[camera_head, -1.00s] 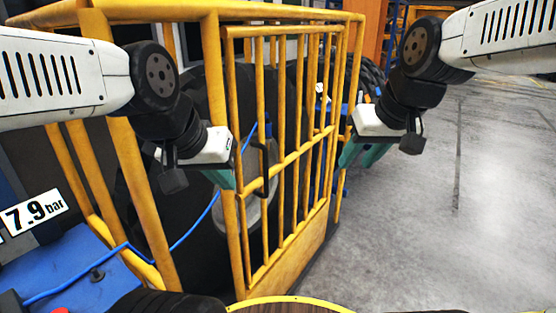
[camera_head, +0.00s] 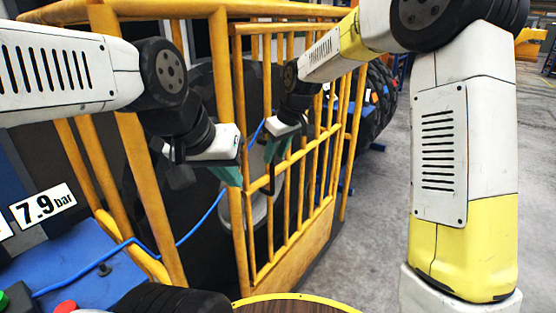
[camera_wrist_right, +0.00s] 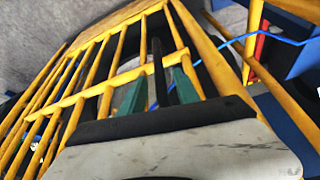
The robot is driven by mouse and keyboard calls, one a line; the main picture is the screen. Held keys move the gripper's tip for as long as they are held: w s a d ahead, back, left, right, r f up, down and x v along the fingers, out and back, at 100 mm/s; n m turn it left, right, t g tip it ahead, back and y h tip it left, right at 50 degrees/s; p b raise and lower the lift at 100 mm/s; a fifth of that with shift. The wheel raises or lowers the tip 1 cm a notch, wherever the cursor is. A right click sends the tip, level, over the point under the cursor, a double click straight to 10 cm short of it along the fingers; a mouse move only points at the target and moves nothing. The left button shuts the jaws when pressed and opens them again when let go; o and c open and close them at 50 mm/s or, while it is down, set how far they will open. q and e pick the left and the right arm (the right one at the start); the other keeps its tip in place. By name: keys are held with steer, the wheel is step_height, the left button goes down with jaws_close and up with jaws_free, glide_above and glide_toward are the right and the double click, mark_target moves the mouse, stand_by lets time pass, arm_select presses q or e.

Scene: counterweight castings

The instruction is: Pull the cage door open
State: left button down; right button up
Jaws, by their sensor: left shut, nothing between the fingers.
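The cage door (camera_head: 297,215) is a yellow barred panel with a solid lower plate, in the middle of the head view. It appears in line with its frame, so it looks shut. Its dark upright handle (camera_head: 270,180) is partly hidden by my right gripper (camera_head: 273,153), which is in front of the door at the handle. In the right wrist view the green fingers of this gripper (camera_wrist_right: 158,92) are apart, with the dark handle bar (camera_wrist_right: 157,68) showing between them. I cannot tell whether they touch it. My left gripper (camera_head: 233,176) is shut and empty beside the door's left post.
A large dark tyre (camera_head: 200,200) stands inside the cage with a blue hose (camera_head: 205,215). Grey floor (camera_head: 375,215) at the right is clear.

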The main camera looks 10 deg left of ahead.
steer(key=x, duration=0.5)
steer(key=shift+c, duration=0.2)
steer(key=shift+r, duration=0.1)
jaws_close()
steer(key=shift+d, duration=0.1)
stand_by(1.0)
